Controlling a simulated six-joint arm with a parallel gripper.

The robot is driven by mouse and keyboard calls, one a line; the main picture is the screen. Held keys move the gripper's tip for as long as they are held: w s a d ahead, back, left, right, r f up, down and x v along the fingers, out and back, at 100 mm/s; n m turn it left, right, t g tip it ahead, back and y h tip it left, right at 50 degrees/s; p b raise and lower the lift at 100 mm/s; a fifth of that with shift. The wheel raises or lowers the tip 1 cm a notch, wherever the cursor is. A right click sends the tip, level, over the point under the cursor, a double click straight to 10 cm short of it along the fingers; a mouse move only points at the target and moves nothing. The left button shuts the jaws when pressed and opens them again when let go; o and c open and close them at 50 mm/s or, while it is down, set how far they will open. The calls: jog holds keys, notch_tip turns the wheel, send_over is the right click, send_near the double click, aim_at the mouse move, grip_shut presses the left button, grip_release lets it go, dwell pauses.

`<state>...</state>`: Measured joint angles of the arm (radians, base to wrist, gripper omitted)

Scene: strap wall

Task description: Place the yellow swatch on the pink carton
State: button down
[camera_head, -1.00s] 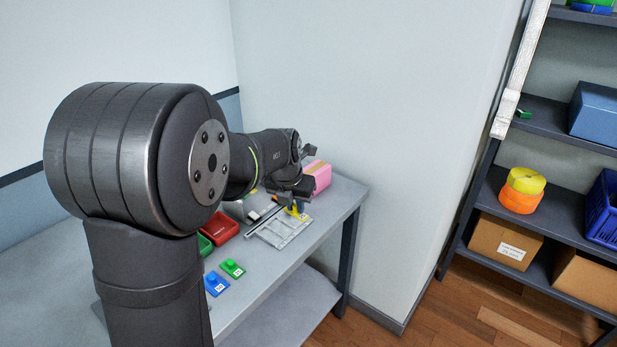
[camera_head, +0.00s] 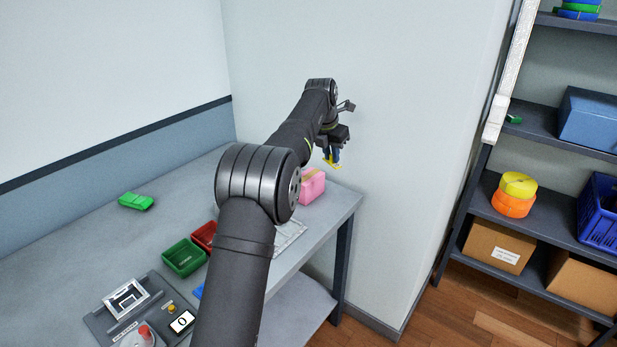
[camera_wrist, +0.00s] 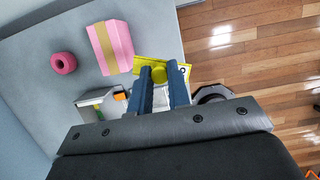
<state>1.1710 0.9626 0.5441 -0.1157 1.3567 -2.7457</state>
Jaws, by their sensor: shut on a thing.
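My gripper (camera_head: 331,156) is shut on the yellow swatch (camera_head: 332,164), held in the air above the far right part of the table. In the wrist view, the blue fingers of my gripper (camera_wrist: 159,82) pinch a round knob on the yellow swatch (camera_wrist: 180,72), and part of the swatch is hidden behind them. The pink carton (camera_head: 313,189) stands on the table near its right edge, below the gripper. In the wrist view the pink carton (camera_wrist: 110,47), with a tan band along its top, lies up and left of the swatch. Carton and swatch appear apart.
A pink roll (camera_wrist: 64,62) lies left of the carton. Red (camera_head: 205,236) and green (camera_head: 184,257) bins, a green item (camera_head: 136,201) and a grey panel (camera_head: 128,303) are on the table (camera_head: 75,240). Shelves with yellow and orange rolls (camera_head: 516,194) stand at right.

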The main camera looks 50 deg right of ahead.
jog(key=shift+d, duration=0.25)
jog(key=shift+w+f, duration=0.1)
jog(key=shift+w, duration=0.2)
jog(key=w+f, duration=0.2)
jog(key=w, duration=0.1)
jog(key=w+f, duration=0.2)
jog(key=w, duration=0.2)
jog(key=w+f, duration=0.2)
jog(key=w, duration=0.1)
jog(key=shift+w+d+f, duration=0.2)
jog(key=shift+w+f, duration=0.05)
jog(key=shift+w, duration=0.15)
jog(key=shift+w+f, duration=0.1)
jog(key=shift+f, duration=1.95)
jog(key=shift+f, duration=0.1)
jog(key=c, duration=1.4)
grip_release()
jog(key=shift+f, duration=0.1)
jog(key=shift+o, duration=0.2)
jog(key=v, duration=1.2)
jog(key=shift+r, duration=0.2)
